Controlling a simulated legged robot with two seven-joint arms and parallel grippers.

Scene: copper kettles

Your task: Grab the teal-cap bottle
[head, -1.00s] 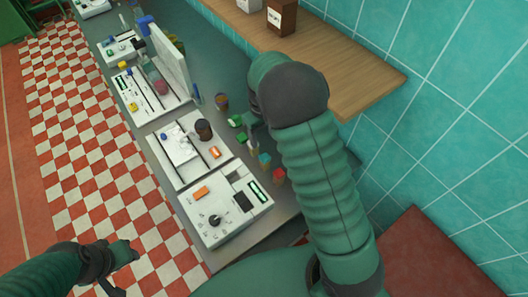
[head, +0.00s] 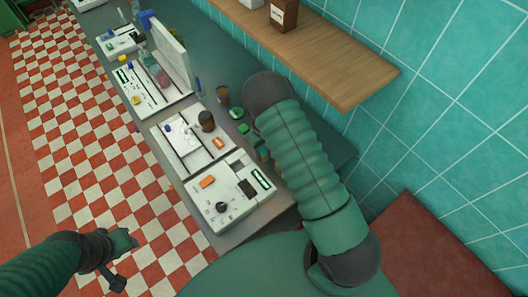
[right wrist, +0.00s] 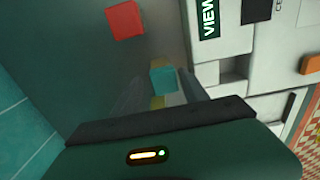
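The teal-cap bottle shows in the right wrist view as a square teal cap (right wrist: 163,80) near the middle, seen from above. A small patch of teal (head: 263,153) shows beside my right forearm in the head view. My right gripper (right wrist: 166,72) is low over the counter at this cap; a dim grey finger shape is close to its right side, and a faint, blurred shape is on its left. Whether they touch the cap is unclear. My left gripper (head: 125,262) is over the floor, away from the counter.
White control panels (head: 228,195) line the counter (head: 234,232). Green pieces (head: 241,126) stand beyond my arm. A wooden shelf (head: 335,75) overhangs from the tiled wall.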

